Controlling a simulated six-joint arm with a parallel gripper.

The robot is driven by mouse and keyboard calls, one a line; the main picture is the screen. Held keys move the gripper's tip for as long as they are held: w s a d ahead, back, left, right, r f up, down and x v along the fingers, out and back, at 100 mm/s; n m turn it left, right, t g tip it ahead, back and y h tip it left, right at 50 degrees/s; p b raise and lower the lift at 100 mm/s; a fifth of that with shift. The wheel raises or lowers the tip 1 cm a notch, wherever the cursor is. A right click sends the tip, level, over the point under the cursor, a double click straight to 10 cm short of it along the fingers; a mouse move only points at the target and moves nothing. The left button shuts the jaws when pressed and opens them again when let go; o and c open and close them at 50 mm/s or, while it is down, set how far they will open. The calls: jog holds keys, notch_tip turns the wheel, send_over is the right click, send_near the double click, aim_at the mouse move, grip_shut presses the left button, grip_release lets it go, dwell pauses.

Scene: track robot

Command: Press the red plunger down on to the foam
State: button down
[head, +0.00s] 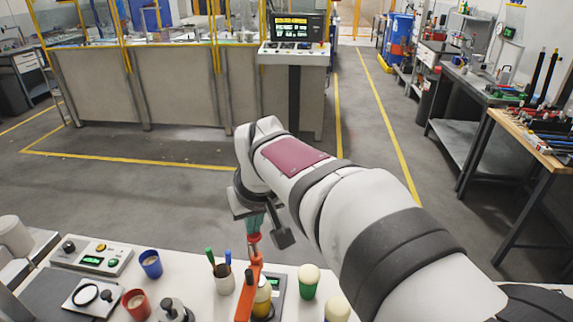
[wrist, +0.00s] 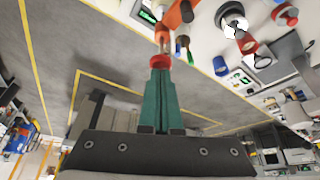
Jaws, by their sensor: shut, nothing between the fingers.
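My gripper (head: 254,226) has teal fingers that are together and point down at the front edge of the bench. The red plunger (head: 254,239) shows right at the fingertips, at the upper end of an orange piece (head: 246,288). In the wrist view, my gripper (wrist: 160,66) ends at the red plunger (wrist: 158,59), with the orange piece (wrist: 175,16) beyond it. I cannot tell whether the fingertips press on the red part or only meet it in the picture. The foam cannot be made out clearly; a yellowish cylinder (head: 262,302) stands beside the orange piece.
A pen cup (head: 225,283), a blue cup (head: 151,265) and a red cup (head: 136,304) stand to the left. A panel with a green display (head: 92,258) lies farther left.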

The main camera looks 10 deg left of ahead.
jog(key=shift+r, duration=2.8)
jog(key=s+d+f+m+g, duration=0.2)
jog(key=s+d+f+m, duration=0.25)
jog(key=s+d, duration=0.6)
jog(key=s+d+f+m+g, duration=0.1)
jog(key=s+d+f+m, duration=0.2)
jog(key=s, duration=0.5)
jog(key=s+d+f+m+g, duration=0.1)
jog(key=s+d+f+m, duration=0.3)
jog(key=s, duration=0.4)
jog(key=shift+s+d+f, duration=0.15)
jog(key=shift+d+f, duration=0.3)
jog(key=shift+f, duration=0.25)
